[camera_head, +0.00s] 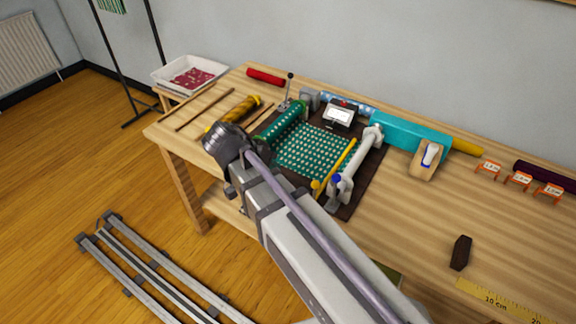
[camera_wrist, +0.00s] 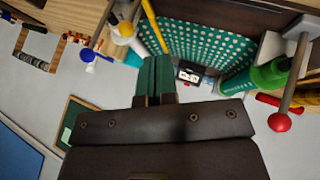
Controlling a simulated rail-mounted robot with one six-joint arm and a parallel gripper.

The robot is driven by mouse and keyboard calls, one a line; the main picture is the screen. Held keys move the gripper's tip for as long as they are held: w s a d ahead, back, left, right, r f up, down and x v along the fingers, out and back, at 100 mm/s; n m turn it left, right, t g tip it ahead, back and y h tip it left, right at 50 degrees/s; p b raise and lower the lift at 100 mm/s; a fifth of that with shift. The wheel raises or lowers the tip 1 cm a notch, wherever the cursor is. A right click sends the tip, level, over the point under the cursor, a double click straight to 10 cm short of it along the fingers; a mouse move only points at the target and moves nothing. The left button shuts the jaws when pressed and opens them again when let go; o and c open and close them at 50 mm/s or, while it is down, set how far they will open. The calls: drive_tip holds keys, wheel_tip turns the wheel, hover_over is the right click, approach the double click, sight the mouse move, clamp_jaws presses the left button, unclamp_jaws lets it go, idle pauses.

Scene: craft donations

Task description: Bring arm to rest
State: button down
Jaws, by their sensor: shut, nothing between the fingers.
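My gripper (camera_wrist: 156,62) shows in the wrist view as two dark green fingers pressed together, with nothing between them. The wrist view is tilted, with the table at the top and the wall below. In the head view my arm reaches from the bottom edge up and left over the front of the wooden table (camera_head: 400,225), and its dark wrist end is by the table's left part. The fingers cannot be made out clearly in the head view.
A dark board holds green dotted fabric (camera_head: 312,152), a green roll (camera_head: 284,122), a white roller (camera_head: 357,163) and a small display (camera_head: 340,115). A yellow roll (camera_head: 240,110) lies close to my wrist. A teal box (camera_head: 410,135) is behind. A white tray (camera_head: 190,74) stands far left.

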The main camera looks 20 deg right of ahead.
drive_tip(key=shift+v, duration=0.8)
drive_tip(key=shift+a, duration=0.15)
drive_tip(key=s+d+f+n+y, duration=0.4)
drive_tip(key=s+d+n+y, duration=0.2)
drive_tip(key=n+y, duration=0.2)
drive_tip(key=shift+s+n, duration=0.25)
drive_tip(key=shift+n, duration=0.25)
